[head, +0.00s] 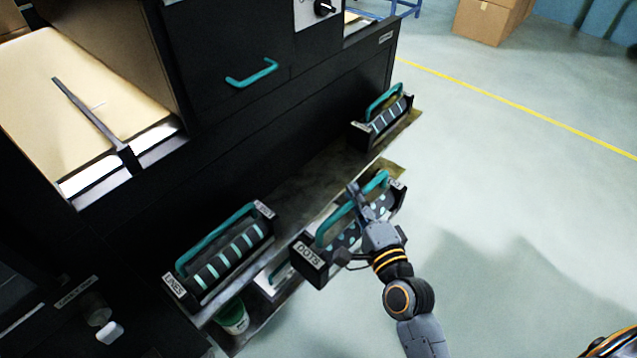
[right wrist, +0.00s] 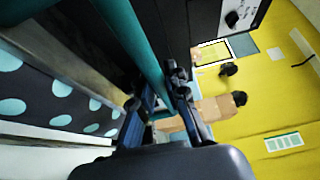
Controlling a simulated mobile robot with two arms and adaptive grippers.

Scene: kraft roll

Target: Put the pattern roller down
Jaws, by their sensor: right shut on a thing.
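The pattern roller marked DOTS (head: 310,260) is a black-framed roller with pale teal dots and a teal handle (head: 328,229). My right gripper (head: 358,196) is shut on that handle, near its middle. In the right wrist view the handle (right wrist: 140,45) runs between the fingers (right wrist: 160,105), and the dotted drum (right wrist: 55,98) shows at the left. The roller is at the outer side of the low shelf (head: 310,185), roughly level; I cannot tell whether it touches the shelf. My left gripper is not in view.
A roller marked LINES (head: 225,262) sits on the shelf at left, and another teal-handled roller (head: 385,122) at the far end. A green-and-white tub (head: 233,318) stands below. The black machine (head: 210,95) rises behind the shelf. The floor at right (head: 530,220) is clear.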

